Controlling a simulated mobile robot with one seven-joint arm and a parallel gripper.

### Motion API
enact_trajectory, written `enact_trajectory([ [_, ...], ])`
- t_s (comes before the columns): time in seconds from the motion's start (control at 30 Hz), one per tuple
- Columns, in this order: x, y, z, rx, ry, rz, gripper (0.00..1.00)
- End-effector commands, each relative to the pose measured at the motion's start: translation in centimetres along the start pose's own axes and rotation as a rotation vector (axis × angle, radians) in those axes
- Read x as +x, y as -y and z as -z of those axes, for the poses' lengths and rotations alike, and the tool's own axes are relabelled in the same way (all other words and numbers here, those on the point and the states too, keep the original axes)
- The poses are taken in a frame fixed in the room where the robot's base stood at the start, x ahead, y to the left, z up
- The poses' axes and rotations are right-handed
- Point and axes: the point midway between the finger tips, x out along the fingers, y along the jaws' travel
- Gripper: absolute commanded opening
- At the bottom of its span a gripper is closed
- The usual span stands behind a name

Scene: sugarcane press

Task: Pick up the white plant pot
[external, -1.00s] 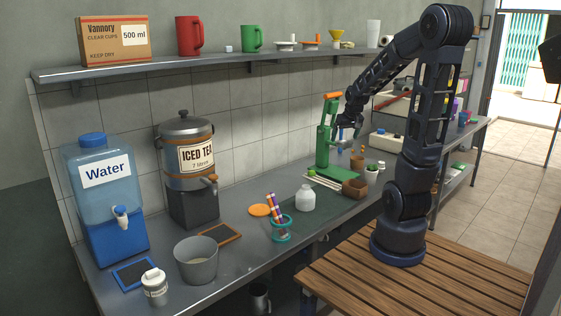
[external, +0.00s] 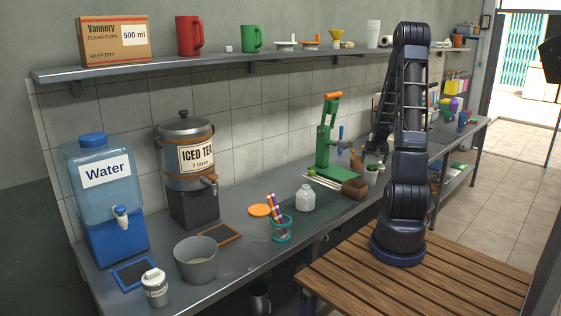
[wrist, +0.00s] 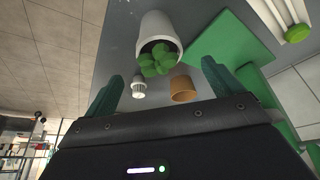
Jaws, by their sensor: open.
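The white plant pot (wrist: 158,27) holds a green leafy plant and is near the top centre of the wrist view. In the external view, the white pot (external: 371,178) stands on the grey counter, right of a brown block-like container and close to my arm. My gripper (wrist: 160,72) is open and empty in the wrist view, its two teal fingers spread to either side with the plant between and beyond them. The pot is apart from the fingers.
A small white ribbed object (wrist: 139,89) and an orange-brown cup (wrist: 183,88) sit close to the pot. The green press (external: 327,150) stands to its left, and the brown container (external: 354,188) is beside it. A white bottle (external: 305,198) stands farther left.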

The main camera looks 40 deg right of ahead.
Motion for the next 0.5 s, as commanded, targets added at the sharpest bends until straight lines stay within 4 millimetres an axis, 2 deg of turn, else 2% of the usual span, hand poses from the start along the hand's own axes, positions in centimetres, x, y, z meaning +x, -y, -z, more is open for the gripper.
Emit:
enact_trajectory([
  [0.3, 3.7, 0.1, -0.1, -0.001, 0.003, 0.001, 0.92],
  [0.5, 5.1, 0.1, -0.1, -0.001, 0.002, 0.0, 0.92],
])
